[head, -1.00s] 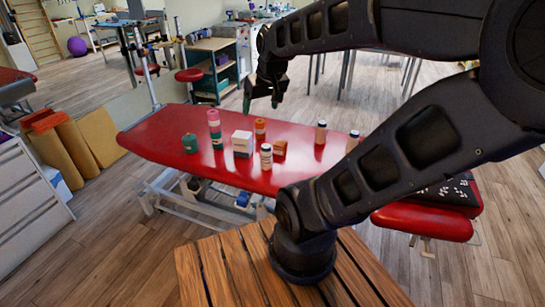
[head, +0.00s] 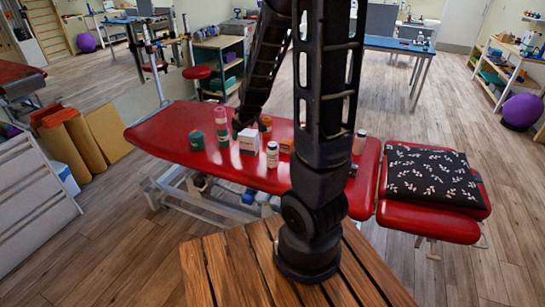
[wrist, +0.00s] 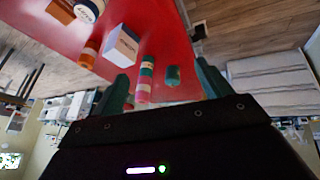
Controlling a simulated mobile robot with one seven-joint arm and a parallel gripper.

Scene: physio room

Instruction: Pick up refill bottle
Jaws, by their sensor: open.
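Several containers stand on the red treatment table (head: 175,127). I cannot tell for certain which is the refill bottle. A white bottle with a dark label (head: 272,155) stands near the front edge; it also shows in the wrist view (wrist: 90,10). My gripper (wrist: 160,70) is open and empty, with green fingers. In the head view it is low, close to a stack of coloured rolls (head: 222,134), its fingertips hidden.
A white box (head: 248,141), a green jar (head: 197,140) and an orange box (head: 286,146) stand close together near the stack. A black patterned cushion (head: 430,178) lies on the table's right section. The table's left end is clear.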

